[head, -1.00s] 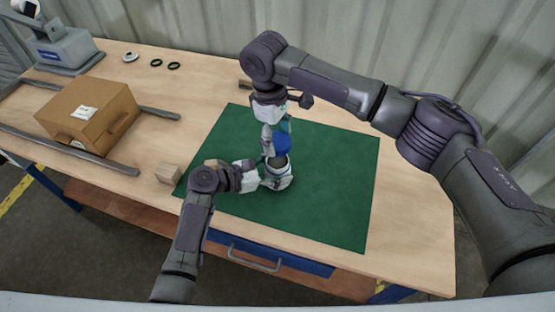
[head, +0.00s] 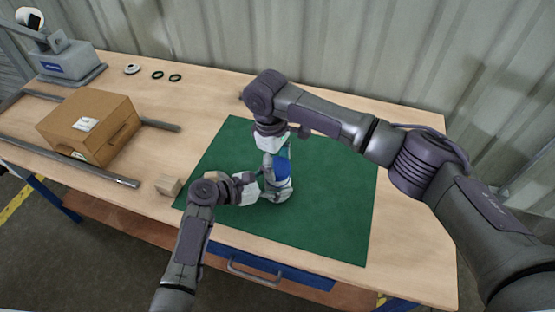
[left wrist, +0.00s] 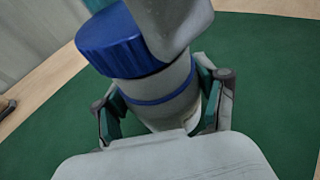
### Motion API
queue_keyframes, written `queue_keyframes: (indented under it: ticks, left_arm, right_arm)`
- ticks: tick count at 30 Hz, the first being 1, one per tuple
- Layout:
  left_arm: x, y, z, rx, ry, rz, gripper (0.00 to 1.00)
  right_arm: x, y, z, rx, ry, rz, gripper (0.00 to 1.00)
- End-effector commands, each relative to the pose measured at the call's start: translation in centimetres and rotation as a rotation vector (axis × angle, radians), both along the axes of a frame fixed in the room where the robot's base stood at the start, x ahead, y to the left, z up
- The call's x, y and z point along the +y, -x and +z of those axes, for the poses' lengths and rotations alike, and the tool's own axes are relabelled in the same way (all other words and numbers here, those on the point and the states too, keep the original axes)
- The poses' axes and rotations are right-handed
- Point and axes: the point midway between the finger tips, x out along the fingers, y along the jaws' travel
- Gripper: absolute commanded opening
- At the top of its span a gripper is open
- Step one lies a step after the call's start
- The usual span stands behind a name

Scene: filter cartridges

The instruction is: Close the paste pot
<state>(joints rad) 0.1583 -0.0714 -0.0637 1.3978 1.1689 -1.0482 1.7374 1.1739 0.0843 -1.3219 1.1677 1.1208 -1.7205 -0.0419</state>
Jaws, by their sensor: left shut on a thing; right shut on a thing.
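The paste pot (left wrist: 165,108) is a pale cylinder with a blue band, upright on the green mat (head: 320,215). My left gripper (head: 272,190) is shut around the pot's body from the left; its fingers also show in the left wrist view (left wrist: 165,105). The blue lid (left wrist: 108,40) is at the pot's mouth, looking slightly tilted in the left wrist view. My right gripper (head: 280,158) comes down from above and is shut on the lid. Its finger hides part of the lid, so I cannot tell whether the lid is fully seated.
A cardboard box (head: 90,125) stands on the left between grey rails (head: 75,162). A small wooden block (head: 168,186) is by the mat's left edge. Two black rings (head: 166,76) and a white ring (head: 131,69) lie at the back. The mat's right side is clear.

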Motion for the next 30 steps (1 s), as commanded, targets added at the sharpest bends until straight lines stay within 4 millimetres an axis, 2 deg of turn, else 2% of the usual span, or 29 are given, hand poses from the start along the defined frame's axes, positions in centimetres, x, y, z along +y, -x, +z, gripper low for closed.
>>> queue_keyframes:
  ticks: [5,30]
  left_arm:
    - [0.1,0.0,0.0,0.0,-0.001,0.001,0.09]
    - [0.1,0.0,-0.1,0.0,-0.001,0.001,0.09]
  right_arm:
    - [0.0,0.0,-0.9,0.0,0.0,0.0,0.5]
    - [0.0,0.0,-1.5,0.0,0.001,0.0,0.5]
